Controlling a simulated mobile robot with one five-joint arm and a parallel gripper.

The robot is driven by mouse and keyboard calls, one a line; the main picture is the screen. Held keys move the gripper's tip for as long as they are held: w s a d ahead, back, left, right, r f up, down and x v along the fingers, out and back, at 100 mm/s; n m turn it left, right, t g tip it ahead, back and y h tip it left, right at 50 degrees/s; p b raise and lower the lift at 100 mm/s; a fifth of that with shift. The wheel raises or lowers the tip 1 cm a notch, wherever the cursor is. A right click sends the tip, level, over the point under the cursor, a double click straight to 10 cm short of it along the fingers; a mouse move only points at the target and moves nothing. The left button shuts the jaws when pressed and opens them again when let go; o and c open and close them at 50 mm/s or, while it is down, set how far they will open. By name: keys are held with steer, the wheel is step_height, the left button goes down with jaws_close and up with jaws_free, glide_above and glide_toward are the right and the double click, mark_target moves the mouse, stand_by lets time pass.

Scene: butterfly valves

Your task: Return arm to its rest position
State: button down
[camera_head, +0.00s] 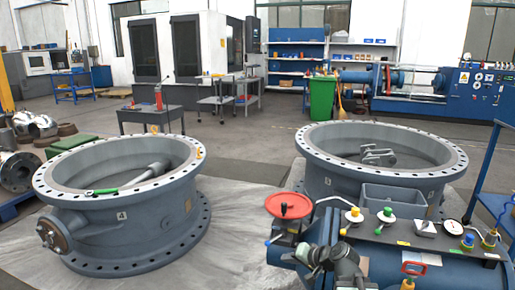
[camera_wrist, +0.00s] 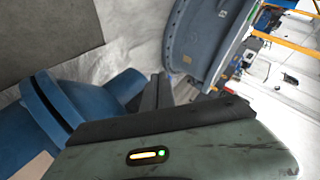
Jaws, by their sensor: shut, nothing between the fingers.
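My gripper (camera_wrist: 162,88) shows in the wrist view, its dark fingers together and empty. Its grey-green body, with a small lit indicator, fills the bottom of that view. The fingers are close to a blue flanged pipe (camera_wrist: 60,110) on the left; I cannot tell whether they touch it. A large grey valve ring (camera_wrist: 205,35) lies beyond the fingertips. In the head view I cannot clearly make out the gripper among the fittings at the lower right.
Two large grey valve bodies stand on the floor, one at left (camera_head: 120,240) and one at right (camera_head: 318,180). A test bench (camera_head: 430,240) with a red handwheel (camera_head: 290,205), gauge and coloured knobs fills the lower right. A blue cart (camera_head: 490,190) stands at the right edge. Floor between the valves is clear.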

steer(key=s+a+f+n+g+h, duration=0.1)
steer(key=s+f+n+g+h, duration=0.3)
steer(key=s+f, duration=0.4)
steer(key=s+d+r+g+h+p, duration=0.2)
steer(key=s+d+g+h+p, duration=0.15)
steer(key=s+d, duration=0.3)
step_height(320, 180, up, 35)
steer(key=p, duration=3.5)
steer(key=shift+w+r+m, duration=0.2)
steer(key=shift+w+m, duration=0.1)
steer(key=shift+m, duration=0.1)
steer(key=shift+g, duration=0.25)
